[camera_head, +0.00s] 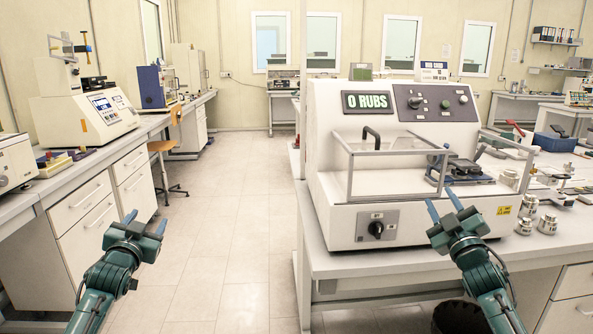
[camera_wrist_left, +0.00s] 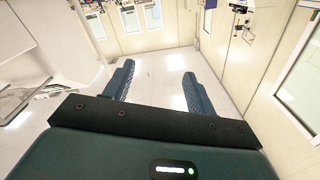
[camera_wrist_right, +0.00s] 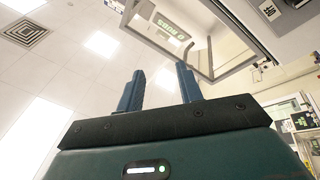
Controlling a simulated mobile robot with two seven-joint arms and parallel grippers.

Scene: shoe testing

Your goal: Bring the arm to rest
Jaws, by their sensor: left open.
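My left gripper (camera_head: 146,222) is open and empty over the aisle at the left of the head view.
The machine stands on a bench (camera_head: 330,262) at the right, its display reading "0 RUBS". Metal weights (camera_head: 547,224) stand beside it. A left bench (camera_head: 60,185) holds instruments. A chair (camera_head: 165,150) stands by it. The tiled floor (camera_head: 235,230) between is clear.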

